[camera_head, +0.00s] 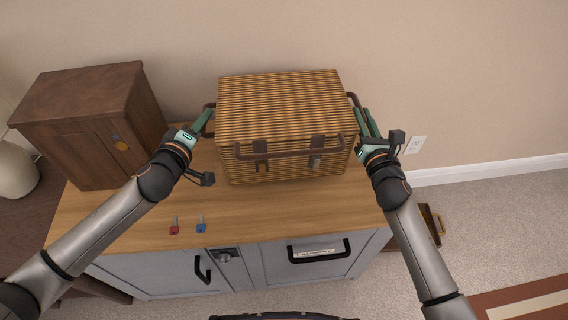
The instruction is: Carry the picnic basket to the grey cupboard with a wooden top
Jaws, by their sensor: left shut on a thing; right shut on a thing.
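The woven picnic basket (280,105) with brown handles is over the right half of the wooden top (115,222) of the grey cupboard (160,275). It looks level; I cannot tell whether its underside touches the wood. My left gripper (206,119) is shut on the basket's left side handle. My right gripper (362,117) is shut on the right side handle. The fingertips are partly hidden by the handles and the gripper bodies.
A small dark wooden cabinet (90,120) stands at the left on the top. A red key (174,227) and a blue key (201,224) lie near the front edge. The wall (450,80) is close behind. A pale round object (15,170) stands at far left. Carpet is at right.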

